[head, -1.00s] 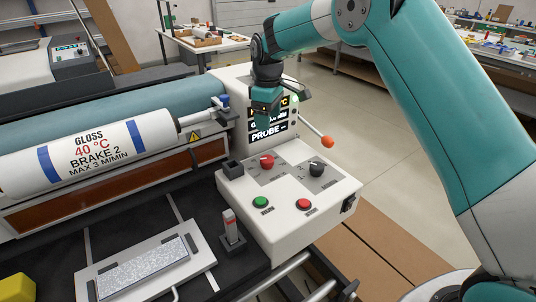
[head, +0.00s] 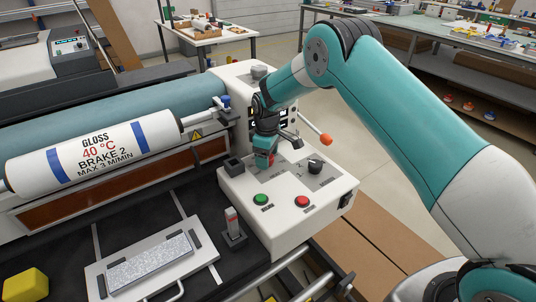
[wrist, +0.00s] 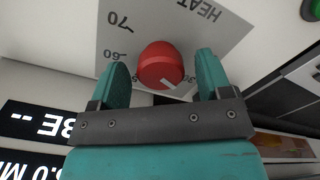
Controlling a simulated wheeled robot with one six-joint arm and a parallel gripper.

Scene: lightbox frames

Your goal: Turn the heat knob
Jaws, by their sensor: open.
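The red heat knob (wrist: 160,64) sits on a grey dial plate marked HEAT (wrist: 200,20), with 70 and 60 readable on its scale. Its white pointer mark faces the lower right in the wrist view. My gripper (wrist: 161,76) is open, with one teal finger on each side of the knob. A gap shows between the knob and each finger. In the head view my gripper (head: 266,157) points down over the control box (head: 275,215) and hides most of the knob.
The dark second knob (head: 315,166) stands to the right, with the green button (head: 261,199) and red button (head: 302,201) in front. A lever with an orange tip (head: 326,140) sticks out behind. A roller labelled 40 °C and BRAKE 2 (head: 95,160) lies left.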

